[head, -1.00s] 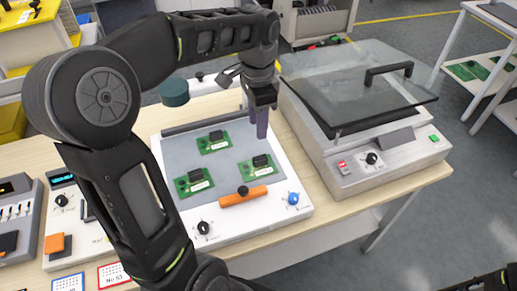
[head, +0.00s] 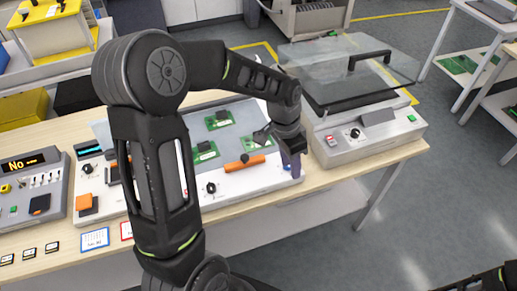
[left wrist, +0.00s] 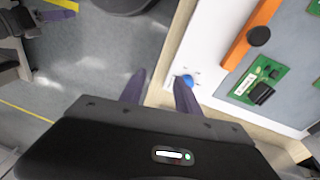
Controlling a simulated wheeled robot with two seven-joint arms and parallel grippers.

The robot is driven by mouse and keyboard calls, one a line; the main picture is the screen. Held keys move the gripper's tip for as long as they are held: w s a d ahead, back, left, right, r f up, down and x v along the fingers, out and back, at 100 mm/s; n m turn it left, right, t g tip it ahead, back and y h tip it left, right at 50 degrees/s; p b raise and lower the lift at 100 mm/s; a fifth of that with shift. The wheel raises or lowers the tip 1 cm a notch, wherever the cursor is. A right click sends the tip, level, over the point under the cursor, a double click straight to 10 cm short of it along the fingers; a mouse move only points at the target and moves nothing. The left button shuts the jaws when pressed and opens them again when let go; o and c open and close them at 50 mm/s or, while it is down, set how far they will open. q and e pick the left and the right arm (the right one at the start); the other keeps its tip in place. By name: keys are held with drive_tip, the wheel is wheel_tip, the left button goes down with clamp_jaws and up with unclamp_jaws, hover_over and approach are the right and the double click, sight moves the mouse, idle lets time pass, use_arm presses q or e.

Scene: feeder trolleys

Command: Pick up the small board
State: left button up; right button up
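Several small green boards with black parts lie on the grey surface of a white station. My left gripper (head: 292,166) is above the station's front right corner. A purple finger, seemingly my right gripper's (left wrist: 58,13), shows at the top left.
An orange bar (head: 244,163) with a black knob runs along the station's front. A machine with a glass lid (head: 350,72) stands right of it. Control boxes (head: 38,190) stand at left. Shelves with green boards (head: 465,65) are at far right. The floor in front is clear.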

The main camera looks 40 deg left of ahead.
use_arm(q)
drive_tip(key=s+d+f+n+h+b, duration=0.1)
drive_tip(key=s+d+f, duration=0.25)
drive_tip(key=f, duration=0.35)
drive_tip(key=s+d+f+n+b, duration=0.1)
drive_tip(key=s+d+f+b, duration=0.1)
drive_tip(key=d+f, duration=0.4)
drive_tip(key=s+d+f+n+h+b, duration=0.1)
drive_tip(key=s+d+f+n, duration=0.15)
drive_tip(key=f, duration=0.55)
drive_tip(key=s+d+f+n+b, duration=0.2)
drive_tip(key=s+d+f, duration=0.3)
drive_tip(key=s+f, duration=0.4)
drive_tip(key=shift+s+f+n+b, duration=0.35)
drive_tip(key=shift+s+n, duration=0.2)
drive_tip(key=shift+s, duration=0.25)
